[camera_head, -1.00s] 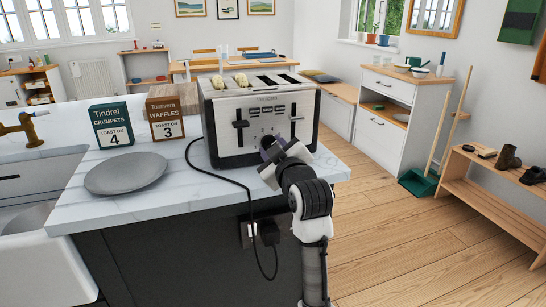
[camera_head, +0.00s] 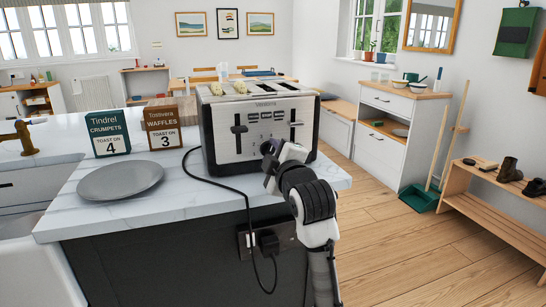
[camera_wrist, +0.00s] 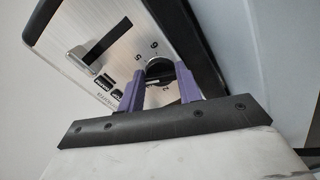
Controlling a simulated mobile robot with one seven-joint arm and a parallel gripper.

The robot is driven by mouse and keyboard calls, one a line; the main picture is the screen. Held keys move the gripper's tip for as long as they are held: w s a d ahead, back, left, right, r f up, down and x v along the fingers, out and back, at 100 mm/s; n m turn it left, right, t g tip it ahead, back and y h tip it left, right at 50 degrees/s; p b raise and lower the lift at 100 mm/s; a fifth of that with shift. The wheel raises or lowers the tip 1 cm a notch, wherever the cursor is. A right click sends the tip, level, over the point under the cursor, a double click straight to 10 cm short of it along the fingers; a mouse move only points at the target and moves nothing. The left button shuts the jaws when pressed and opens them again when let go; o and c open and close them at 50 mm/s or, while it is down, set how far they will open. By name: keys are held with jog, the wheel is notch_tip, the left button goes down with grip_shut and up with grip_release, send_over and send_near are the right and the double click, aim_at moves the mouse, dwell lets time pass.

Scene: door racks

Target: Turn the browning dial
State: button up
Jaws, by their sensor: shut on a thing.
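The toaster (camera_head: 222,150) stands on the white counter, its steel front with two black levers facing me. In the head view my gripper (camera_head: 269,158) is at the lower front of the toaster and hides the dial. The dial's exact setting is unclear. Pale pieces of food (camera_head: 240,87) stick out of the left slots.
A green crumpets box (camera_head: 108,132) reads "toast on 4"; a brown waffles box (camera_head: 162,129) reads "toast on 3". A grey plate (camera_head: 120,180) lies on the counter (camera_head: 165,212). The black cord (camera_head: 246,200) runs to a socket (camera_head: 265,240) below the counter edge.

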dwell(0.3)
jog(key=o, duration=1)
jog(key=shift+s, duration=0.1)
jog(key=b+v, duration=0.1)
jog(key=v, duration=1.2)
jog(key=shift+s+d, duration=0.15)
jog(key=shift+s, duration=0.15)
